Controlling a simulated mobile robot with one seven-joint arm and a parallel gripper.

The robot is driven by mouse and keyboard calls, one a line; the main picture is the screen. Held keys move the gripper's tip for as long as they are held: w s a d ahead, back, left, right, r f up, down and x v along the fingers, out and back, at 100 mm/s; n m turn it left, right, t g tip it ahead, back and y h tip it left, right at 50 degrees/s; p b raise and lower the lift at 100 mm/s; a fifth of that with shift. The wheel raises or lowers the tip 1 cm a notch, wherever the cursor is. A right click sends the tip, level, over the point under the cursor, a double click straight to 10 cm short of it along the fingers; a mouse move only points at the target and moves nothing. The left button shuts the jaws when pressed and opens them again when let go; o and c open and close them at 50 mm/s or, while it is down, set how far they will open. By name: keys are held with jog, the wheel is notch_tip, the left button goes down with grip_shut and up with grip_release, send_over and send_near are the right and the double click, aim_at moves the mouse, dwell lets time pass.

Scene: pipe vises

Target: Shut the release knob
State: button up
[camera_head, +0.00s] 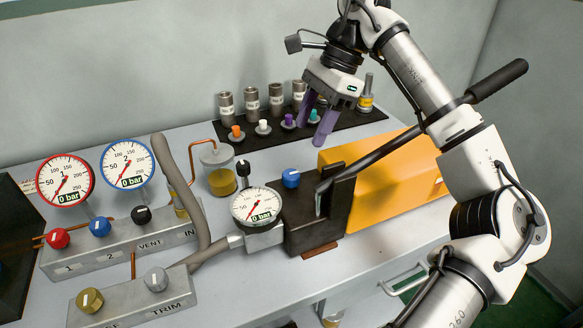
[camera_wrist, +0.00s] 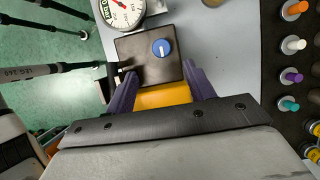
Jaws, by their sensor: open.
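A round blue knob (camera_head: 291,178) sits on top of the dark pump block (camera_head: 300,222), beside the pump gauge. The same blue knob shows in the wrist view (camera_wrist: 162,47), with a light line across its top. No label is readable on it. My gripper (camera_head: 310,134) is open and empty, with purple fingers pointing down, raised above the back of the bench. In the wrist view my gripper (camera_wrist: 158,70) has its fingers spread, with the knob beyond their tips and apart from them. The knob's underside is hidden.
A pump gauge (camera_head: 258,206) reads 0 bar beside the block. A black lever (camera_head: 430,125) slants up right over the yellow tank (camera_head: 375,195). Several small coloured-capped fittings and cylinders stand on a black mat (camera_head: 345,119). The valve panel (camera_head: 120,243) carries red, blue and black knobs.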

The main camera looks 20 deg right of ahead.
aim_at(290, 174)
jog(key=p+x, duration=0.1)
jog(key=x, duration=0.9)
jog(key=shift+w+a+f, duration=0.1)
jog(key=shift+a+f, duration=0.05)
jog(key=c, duration=1)
